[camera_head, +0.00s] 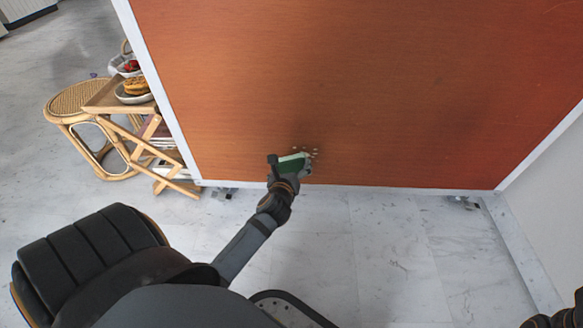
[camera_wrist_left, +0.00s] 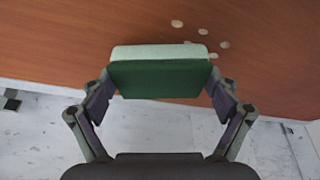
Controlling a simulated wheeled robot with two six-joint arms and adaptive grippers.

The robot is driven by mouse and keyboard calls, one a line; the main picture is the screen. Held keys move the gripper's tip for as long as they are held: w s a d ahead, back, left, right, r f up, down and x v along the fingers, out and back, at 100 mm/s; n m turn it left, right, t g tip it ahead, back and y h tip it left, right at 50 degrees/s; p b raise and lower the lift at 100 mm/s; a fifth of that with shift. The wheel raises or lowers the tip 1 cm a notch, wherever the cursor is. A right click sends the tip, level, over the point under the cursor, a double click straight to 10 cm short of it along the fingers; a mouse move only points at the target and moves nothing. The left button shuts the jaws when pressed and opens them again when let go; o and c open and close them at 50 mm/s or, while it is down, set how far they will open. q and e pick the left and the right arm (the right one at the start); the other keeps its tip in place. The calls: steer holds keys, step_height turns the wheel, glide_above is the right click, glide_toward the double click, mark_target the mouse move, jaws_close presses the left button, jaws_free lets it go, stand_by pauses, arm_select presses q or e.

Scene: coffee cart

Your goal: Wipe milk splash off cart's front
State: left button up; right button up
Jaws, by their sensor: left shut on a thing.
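The cart's front (camera_head: 370,80) is a large orange-brown panel with a pale frame. Several small whitish milk spots (camera_head: 315,152) show low on it; in the left wrist view the spots (camera_wrist_left: 203,31) lie above and to the right of the sponge. My left gripper (camera_head: 290,168) is shut on a green sponge (camera_head: 292,162) with a pale face. In the left wrist view the sponge (camera_wrist_left: 160,78) sits between both fingers, its pale side toward the panel. It is at or very near the panel; contact is unclear. Only a dark part of my right arm shows at the lower right corner.
A wooden folding stand (camera_head: 105,98) with a bowl of food (camera_head: 133,90) and a round rattan stool (camera_head: 75,97) are left of the cart. A white wall (camera_head: 550,170) is at the right. Marble floor (camera_head: 380,255) before the cart is clear.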

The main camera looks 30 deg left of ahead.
mark_target(301, 166)
arm_select(q)
steer(key=shift+w+a+p, duration=0.45)
steer(key=shift+w+a, duration=0.05)
steer(key=shift+w, duration=0.35)
steer(key=shift+w+d+r+p, duration=0.1)
steer(key=shift+w+d+p, duration=0.3)
steer(key=shift+d, duration=0.35)
steer(key=shift+w+d+p, duration=0.35)
steer(key=shift+d, duration=0.35)
steer(key=shift+w+d+p, duration=0.3)
steer(key=shift+w+d, duration=0.35)
steer(key=shift+d, duration=0.25)
steer(key=shift+w+d+p, duration=0.25)
steer(key=shift+w+d, duration=0.4)
steer(key=shift+d, duration=0.25)
